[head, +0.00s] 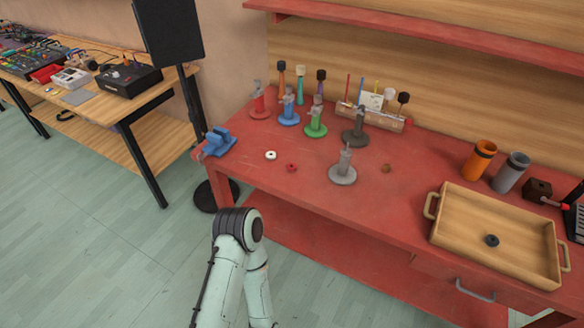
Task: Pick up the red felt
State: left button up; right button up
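The red felt (291,167) is a small dark red round piece lying flat on the red workbench (320,205). It is close in colour to the bench top. A small white ring-shaped piece (271,155) lies just to its left, apart from it. A grey stand (343,170) with a round base stands to its right. One of my arms rises at the bottom with its bent joint in front of the bench, below the felt. Neither gripper shows in this view, so whether they are open or shut is hidden.
A blue vise (220,141) is at the bench's left end. Red (259,103), blue (288,110), green (316,121) and dark (356,131) stands are behind the felt. A wooden tray (478,252) holding a dark ring (492,240) is at right. A small brown piece (386,168) lies right of the grey stand.

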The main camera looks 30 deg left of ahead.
aim_at(291, 167)
jog(key=u, duration=0.95)
